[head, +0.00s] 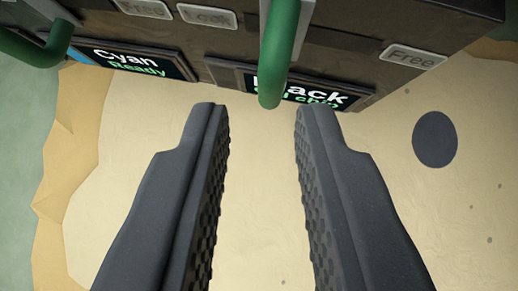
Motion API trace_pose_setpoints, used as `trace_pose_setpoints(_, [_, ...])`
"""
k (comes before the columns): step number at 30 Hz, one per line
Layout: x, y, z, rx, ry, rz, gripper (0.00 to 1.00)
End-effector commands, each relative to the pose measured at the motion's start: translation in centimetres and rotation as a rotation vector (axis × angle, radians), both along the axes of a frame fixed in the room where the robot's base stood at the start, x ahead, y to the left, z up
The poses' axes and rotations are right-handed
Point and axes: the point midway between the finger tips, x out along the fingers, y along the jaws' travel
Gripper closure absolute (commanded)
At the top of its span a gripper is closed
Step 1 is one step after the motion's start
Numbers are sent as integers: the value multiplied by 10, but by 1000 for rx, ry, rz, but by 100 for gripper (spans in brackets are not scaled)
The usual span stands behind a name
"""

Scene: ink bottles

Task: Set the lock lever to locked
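A green lever (278,50) hangs down from the front of a dark machine (350,40). Its rounded lower end lies between and just beyond my fingertips in the picture; I see no contact. My gripper (261,112) is open, with nothing held between its two dark ribbed fingers. A second green lever (35,48) is at the upper left, bent and partly cut off by the frame. Pale plates reading "Free" sit at the upper left (143,8) and the right (414,56). Another plate (207,16) is hard to read. The levers' upper ends are out of view.
A display (125,60) reads "Cyan Ready". Another display (325,95), partly hidden by the middle lever, shows part of "Black". Below is a pale tan surface (262,200) with a dark round spot (434,139) at the right. The space between my fingers is clear.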

Motion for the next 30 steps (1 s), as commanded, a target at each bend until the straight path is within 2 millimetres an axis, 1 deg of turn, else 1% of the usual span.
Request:
trace_pose_setpoints(1, [-4, 1, 7, 0, 0, 0, 80])
trace_pose_setpoints(9, [-30, 5, 34, 0, -2, 1, 80])
trace_pose_setpoints(15, [-46, 8, 47, 0, 0, 1, 80])
trace_pose_setpoints(21, [-52, 10, 52, 0, 0, 3, 80])
trace_pose_setpoints(30, [-52, 10, 52, 1, -1, 4, 80])
